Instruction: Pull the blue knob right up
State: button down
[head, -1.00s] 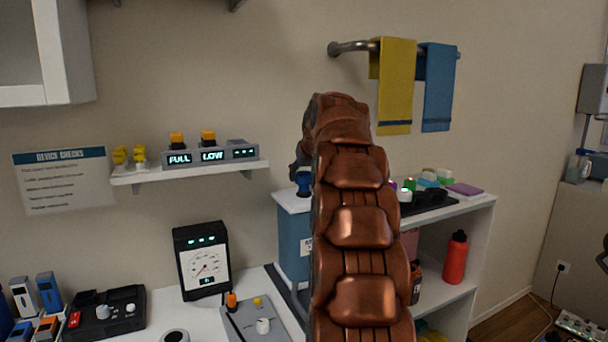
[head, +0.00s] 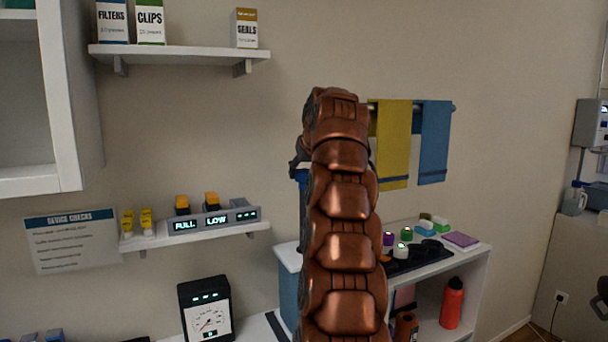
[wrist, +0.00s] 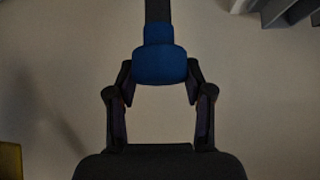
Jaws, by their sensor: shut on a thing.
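The blue knob (wrist: 160,64) sits between the fingertips of my gripper (wrist: 160,82) in the wrist view, and the gripper is shut on it. A dark shaft runs from the knob to the top edge of that view. In the head view, a strip of the blue knob (head: 301,175) shows beside my arm, well above the white top of the blue cabinet (head: 287,295). My gripper (head: 298,166) is mostly hidden there behind my copper-coloured arm. I cannot see the far end of the shaft clearly.
A shelf with FULL and LOW displays (head: 216,221) is to the left. A gauge (head: 206,312) stands below it. Yellow (head: 393,145) and blue (head: 433,145) towels hang to the right. A white shelf unit (head: 470,270) holds a red bottle (head: 452,303).

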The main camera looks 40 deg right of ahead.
jog(key=shift+r+p, duration=0.6)
jog(key=shift+r, duration=0.8)
jog(key=c, duration=0.9)
grip_release()
jog(key=o, duration=0.5)
jog(key=shift+c, duration=0.2)
jog(key=shift+f, duration=0.2)
jog(key=v, duration=0.7)
jog(key=shift+s, duration=0.15)
